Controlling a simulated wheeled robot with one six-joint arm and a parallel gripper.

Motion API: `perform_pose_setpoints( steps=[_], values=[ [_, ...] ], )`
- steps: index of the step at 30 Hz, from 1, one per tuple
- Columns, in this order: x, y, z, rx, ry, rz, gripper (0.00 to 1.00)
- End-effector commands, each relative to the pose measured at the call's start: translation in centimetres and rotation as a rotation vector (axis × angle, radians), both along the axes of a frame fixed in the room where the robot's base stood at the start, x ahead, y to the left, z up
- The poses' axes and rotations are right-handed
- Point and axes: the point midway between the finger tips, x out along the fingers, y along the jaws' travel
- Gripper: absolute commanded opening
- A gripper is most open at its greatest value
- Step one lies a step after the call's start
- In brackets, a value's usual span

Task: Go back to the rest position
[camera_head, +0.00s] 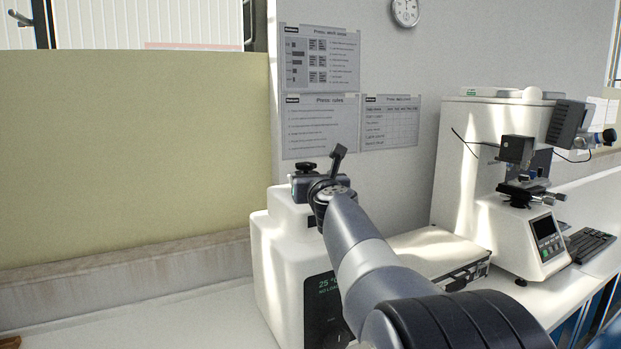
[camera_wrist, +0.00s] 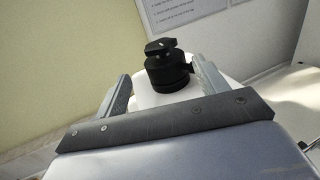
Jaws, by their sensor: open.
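My gripper (camera_wrist: 161,70) is open in the wrist view, with one grey finger on each side and nothing held between them. A black knob-like part (camera_wrist: 166,68) on a white machine shows between and beyond the fingertips; I cannot tell whether they touch it. In the head view my arm reaches forward to the top of this white machine (camera_head: 275,262), which has a dark display. My gripper (camera_head: 318,183) is at the arm's far end there, small and partly hidden by my wrist.
A white hardness tester (camera_head: 468,150) with a small screen stands at right, beside a keyboard (camera_head: 588,244). A low white box (camera_head: 440,252) lies between the machines. Printed sheets (camera_head: 320,125) hang on the wall behind. The bench (camera_head: 130,320) at left is mostly clear.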

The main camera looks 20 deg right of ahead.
Motion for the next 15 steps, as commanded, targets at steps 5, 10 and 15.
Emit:
perform_pose_setpoints(
  steps=[5, 10, 15],
  values=[
    [-0.71, 0.18, -0.04, 0.0, 0.0, 0.0, 0.69],
    [-0.74, 0.19, -0.02, 0.0, 0.0, 0.0, 0.69],
    [-0.65, 0.16, 0.0, 0.0, 0.0, 0.0, 0.69]
  ],
)
